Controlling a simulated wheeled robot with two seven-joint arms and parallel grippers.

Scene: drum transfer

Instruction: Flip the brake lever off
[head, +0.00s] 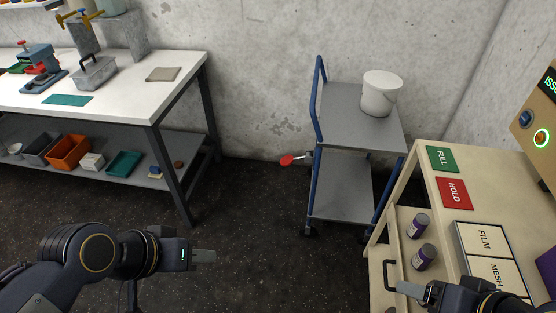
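The brake lever (288,160) has a red paddle end and sticks out to the left from the blue-and-grey cart (340,188), near its lower shelf. My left gripper (205,257) is in front of the cart and to the lower left of the lever, clear of it. Its fingers point right and look like one block from here, so their opening does not show. My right gripper (420,292) is at the bottom right, by the drawer handle (388,275) of the beige cabinet. Whether it touches the handle is unclear.
A white bucket (380,95) stands on the cart's top shelf. A white workbench (130,95) with tools and bins is at the left. The beige cabinet (410,180) with an open drawer holding two purple-banded jars is at the right. The dark floor between is clear.

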